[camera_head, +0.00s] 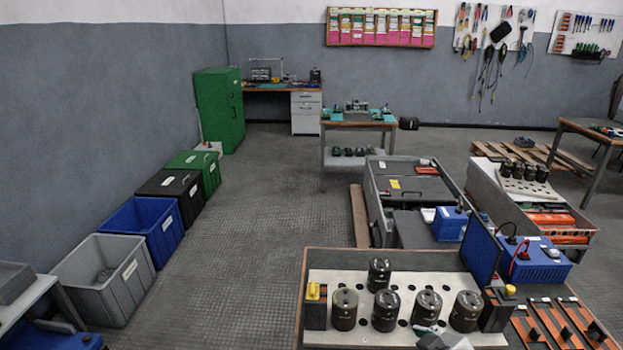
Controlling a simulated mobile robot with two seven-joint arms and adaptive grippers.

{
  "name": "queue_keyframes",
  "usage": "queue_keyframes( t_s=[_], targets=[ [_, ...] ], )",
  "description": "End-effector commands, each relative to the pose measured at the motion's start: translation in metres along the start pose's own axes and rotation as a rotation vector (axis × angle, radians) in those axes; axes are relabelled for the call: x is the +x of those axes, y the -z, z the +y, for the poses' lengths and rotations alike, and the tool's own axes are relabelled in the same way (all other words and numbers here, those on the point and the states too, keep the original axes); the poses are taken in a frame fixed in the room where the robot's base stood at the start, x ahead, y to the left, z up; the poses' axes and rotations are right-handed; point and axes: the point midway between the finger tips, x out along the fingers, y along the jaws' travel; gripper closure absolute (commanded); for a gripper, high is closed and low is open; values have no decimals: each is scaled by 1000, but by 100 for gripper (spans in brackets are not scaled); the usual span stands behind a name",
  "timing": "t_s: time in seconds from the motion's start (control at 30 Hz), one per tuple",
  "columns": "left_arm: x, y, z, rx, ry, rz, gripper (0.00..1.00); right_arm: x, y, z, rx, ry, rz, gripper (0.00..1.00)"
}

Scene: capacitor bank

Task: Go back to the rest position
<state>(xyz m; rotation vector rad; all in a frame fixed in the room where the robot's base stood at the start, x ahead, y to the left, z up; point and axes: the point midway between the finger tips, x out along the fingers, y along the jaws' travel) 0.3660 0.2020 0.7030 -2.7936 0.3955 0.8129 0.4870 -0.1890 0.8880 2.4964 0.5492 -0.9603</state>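A capacitor bank unit (330,258) with a light perforated panel (400,292) stands at the bottom right of the head view. Several dark cylindrical capacitors (384,311) stand upright on the panel. One capacitor (379,274) stands behind the front row. A dark and grey shape (444,341) shows at the bottom edge in front of the capacitors. It looks like part of my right gripper, but it is cut off and its fingers cannot be made out. My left gripper is not in view.
Grey (88,298), blue (135,236), black (165,207) and green (185,178) bins line the left wall. A green cabinet (219,110) stands behind them. The floor (235,265) between bins and bank is clear. A blue box (535,260) stands at the right.

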Motion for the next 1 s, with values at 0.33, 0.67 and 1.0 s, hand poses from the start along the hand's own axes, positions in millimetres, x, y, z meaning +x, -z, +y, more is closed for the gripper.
queue_keyframes(
  t_s=[0.33,0.67,1.0],
  targets=[
    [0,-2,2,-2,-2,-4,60,-42,-96,36,-113,-263,-163,33],
    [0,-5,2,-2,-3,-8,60,-104,-205,66,-220,-408,-469,33],
    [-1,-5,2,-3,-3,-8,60,-19,-197,2,-98,-264,-206,33]
  ],
)
